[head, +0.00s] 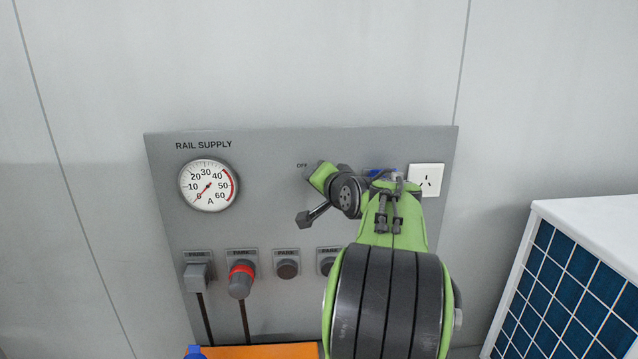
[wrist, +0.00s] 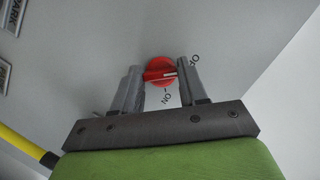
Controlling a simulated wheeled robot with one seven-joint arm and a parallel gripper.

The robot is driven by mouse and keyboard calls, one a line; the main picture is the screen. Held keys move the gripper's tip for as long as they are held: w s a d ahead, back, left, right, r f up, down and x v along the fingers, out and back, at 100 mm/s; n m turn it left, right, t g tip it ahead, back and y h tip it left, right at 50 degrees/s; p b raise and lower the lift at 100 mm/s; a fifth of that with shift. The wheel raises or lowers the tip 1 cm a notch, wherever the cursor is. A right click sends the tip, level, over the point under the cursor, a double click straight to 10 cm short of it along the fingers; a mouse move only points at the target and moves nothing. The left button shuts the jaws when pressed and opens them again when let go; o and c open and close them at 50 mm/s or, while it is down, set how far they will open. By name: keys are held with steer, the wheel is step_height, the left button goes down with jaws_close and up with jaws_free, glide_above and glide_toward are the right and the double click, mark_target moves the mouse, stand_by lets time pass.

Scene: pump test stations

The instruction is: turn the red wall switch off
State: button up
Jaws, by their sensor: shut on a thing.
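The red wall switch (wrist: 160,71) is a round red knob with a raised grip bar, on the grey panel in the wrist view. A white mark on the bar points right, towards a label partly covered by a finger. An ON label (wrist: 167,97) is below the knob, upside down. My gripper (wrist: 160,73) has one finger on each side of the knob and is shut on it. In the head view my arm hides the switch and my fingertips; only an OFF label (head: 302,165) shows beside the hand.
A white unit with a blue grid (head: 575,290) stands right.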

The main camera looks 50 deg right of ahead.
stand_by(0.4)
steer(key=shift+f, duration=0.1)
steer(key=o, duration=1.1)
steer(key=shift+c, duration=0.2)
steer(key=b+v, duration=0.1)
steer(key=v, duration=1.4)
steer(key=shift+s+a+r, duration=0.2)
steer(key=shift+a+r, duration=0.05)
steer(key=shift+r, duration=0.1)
